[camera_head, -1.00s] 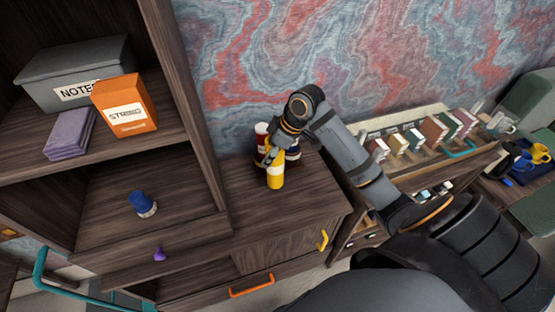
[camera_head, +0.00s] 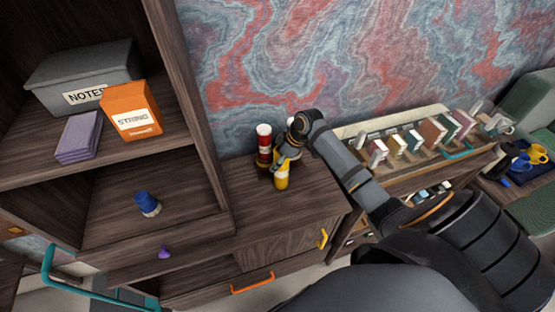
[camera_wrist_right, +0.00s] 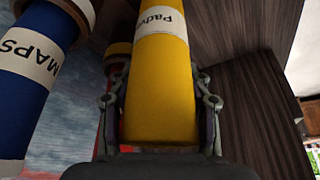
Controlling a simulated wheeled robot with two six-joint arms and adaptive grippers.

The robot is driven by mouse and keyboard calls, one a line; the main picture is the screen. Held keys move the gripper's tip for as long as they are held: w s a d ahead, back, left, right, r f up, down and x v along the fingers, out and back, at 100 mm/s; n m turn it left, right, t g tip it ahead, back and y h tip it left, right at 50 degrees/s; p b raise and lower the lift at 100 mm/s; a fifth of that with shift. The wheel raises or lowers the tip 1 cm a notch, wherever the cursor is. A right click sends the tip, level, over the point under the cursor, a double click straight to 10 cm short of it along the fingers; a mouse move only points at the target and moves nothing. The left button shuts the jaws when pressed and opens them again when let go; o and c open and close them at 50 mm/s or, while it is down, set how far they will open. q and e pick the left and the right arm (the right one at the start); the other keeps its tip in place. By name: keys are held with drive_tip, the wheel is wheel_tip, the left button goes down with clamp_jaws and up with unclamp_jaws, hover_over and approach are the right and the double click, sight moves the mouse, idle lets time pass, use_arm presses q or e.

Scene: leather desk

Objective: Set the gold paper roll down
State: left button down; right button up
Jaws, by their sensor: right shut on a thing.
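The gold paper roll (camera_head: 282,177) is at the top of the low dark-wood cabinet, in front of a red roll (camera_head: 264,147). My right gripper (camera_head: 284,160) is shut around it from above and hides its upper part. I cannot tell in the head view whether its base touches the wood. In the right wrist view the gold roll (camera_wrist_right: 163,85) fills the middle between the fingers (camera_wrist_right: 160,120), its white label partly readable. My left gripper is not in view.
A blue roll labelled MAPS (camera_wrist_right: 28,80) stands close by in the wrist view. The cabinet top (camera_head: 305,195) is bare to the right and front. A tall shelf (camera_head: 192,130) rises to the left, and a rack of small boxes (camera_head: 420,145) stands right.

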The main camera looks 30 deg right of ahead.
drive_tip(key=shift+f, duration=0.1)
drive_tip(key=o, duration=1.3)
drive_tip(key=b+v, duration=0.1)
drive_tip(key=v, duration=1)
drive_tip(key=shift+s+d+r, duration=0.1)
drive_tip(key=shift+s+r, duration=0.1)
drive_tip(key=shift+r, duration=0.4)
drive_tip(key=shift+o, duration=0.5)
